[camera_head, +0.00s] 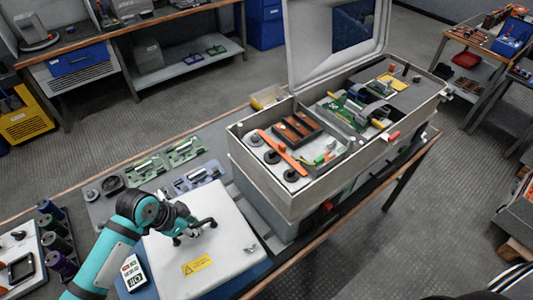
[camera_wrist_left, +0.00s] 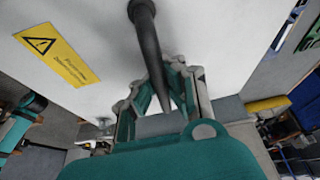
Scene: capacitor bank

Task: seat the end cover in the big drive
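The end cover (camera_head: 222,245) is a white panel with a yellow warning label and a black handle. It lies about flat over a blue support on the bench; I cannot tell whether it touches it. My left gripper (camera_head: 190,222) is at the handle, above the panel. In the left wrist view its fingers (camera_wrist_left: 165,75) converge on either side of the black handle (camera_wrist_left: 147,40) and look shut on it. The big drive (camera_head: 268,190) is a large grey case beyond the cover, with its lid raised. Its near compartment is open on top. My right gripper is not seen.
The near compartment holds an orange bar (camera_head: 282,152) and dark round parts. Green boards (camera_head: 183,152) lie on the bench left of the drive. Dark cylinders (camera_head: 55,245) stand at the left edge. A small meter (camera_head: 132,272) lies beside the cover. Floor surrounds the bench.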

